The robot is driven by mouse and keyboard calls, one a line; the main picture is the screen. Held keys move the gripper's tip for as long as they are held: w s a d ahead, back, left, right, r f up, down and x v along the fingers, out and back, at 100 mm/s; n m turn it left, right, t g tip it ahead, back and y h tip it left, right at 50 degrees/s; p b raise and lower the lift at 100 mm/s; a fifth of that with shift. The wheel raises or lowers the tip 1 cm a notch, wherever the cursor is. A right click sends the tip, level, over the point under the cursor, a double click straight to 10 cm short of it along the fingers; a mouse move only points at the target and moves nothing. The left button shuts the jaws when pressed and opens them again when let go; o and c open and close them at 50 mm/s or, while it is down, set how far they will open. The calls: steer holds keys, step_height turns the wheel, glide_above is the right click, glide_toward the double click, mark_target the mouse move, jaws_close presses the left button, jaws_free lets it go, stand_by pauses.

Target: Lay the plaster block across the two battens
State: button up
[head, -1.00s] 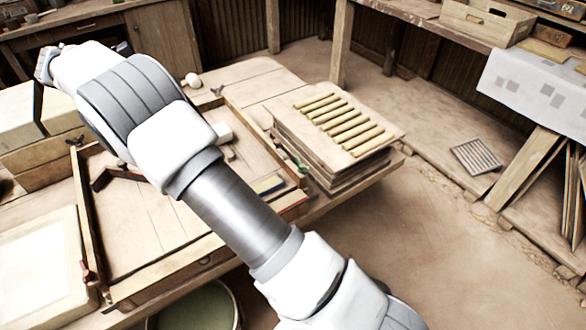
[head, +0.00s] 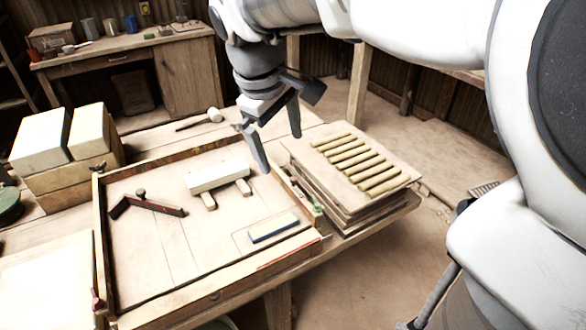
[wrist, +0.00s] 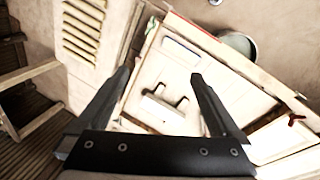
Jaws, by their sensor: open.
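The white plaster block (head: 217,174) lies across two short wooden battens (head: 208,201) (head: 243,187) inside the wooden-framed tray (head: 98,235). The batten ends stick out from under its near side. In the wrist view the block (wrist: 163,112) and the batten ends (wrist: 160,88) (wrist: 183,101) also show. My gripper (head: 280,150) is open and empty, with fingers pointing down. It is apart from the block, to its right and above the tray's back right side. In the wrist view both fingers (wrist: 163,72) are spread with nothing between them.
Stacked boards (head: 345,203) bearing several yellowish strips (head: 352,157) stand right of the tray. A dark angled tool (head: 150,206) and a blue-edged block (head: 273,228) lie in the tray. A mallet (head: 214,115) lies behind it. Pale blocks (head: 88,130) stand at left.

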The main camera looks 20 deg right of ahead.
steer(key=s+f+m+t+y, duration=0.2)
steer(key=s+m, duration=0.4)
steer(key=s, duration=0.8)
steer(key=shift+s+f+m+t, duration=0.15)
steer(key=shift+f+m+t, duration=0.15)
steer(key=shift+f+t, duration=0.35)
steer(key=shift+d+r, duration=0.1)
steer(key=shift+r, duration=0.1)
step_height(320, 180, up, 9)
steer(key=p, duration=0.9)
steer(key=shift+r, duration=0.15)
